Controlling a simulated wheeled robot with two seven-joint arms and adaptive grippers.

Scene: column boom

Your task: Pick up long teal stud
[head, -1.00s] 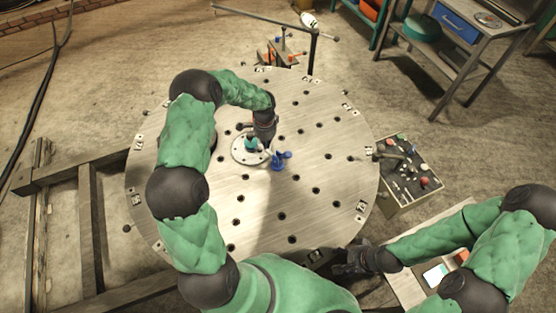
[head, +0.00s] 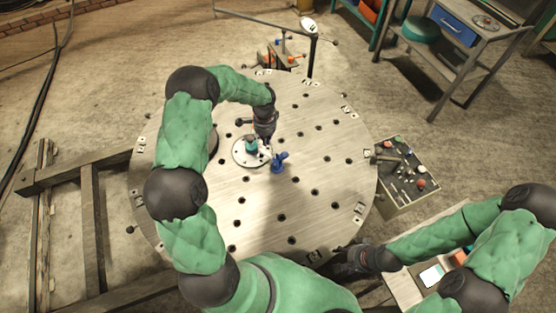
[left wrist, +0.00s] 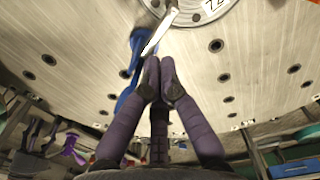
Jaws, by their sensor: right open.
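A teal stud (head: 251,142) stands on a round pale plate (head: 240,158) near the middle of the big metal table. My left gripper (head: 266,143) points down just right of it, apart from it as far as I can see. In the left wrist view, its dark purple fingers (left wrist: 159,68) come together at the tips, with nothing clearly between them. A pale pointed piece (left wrist: 161,30) lies just beyond the tips; I cannot tell whether they touch. The teal stud is not visible there. My right gripper (head: 345,263) is open and empty by the table's front right edge.
A blue fitting (head: 280,161) stands on the table right of the plate; it also shows beside the fingers in the left wrist view (left wrist: 129,88). The round table (head: 325,160) has many holes and free room on the right. A crate of parts (head: 405,205) stands right of it.

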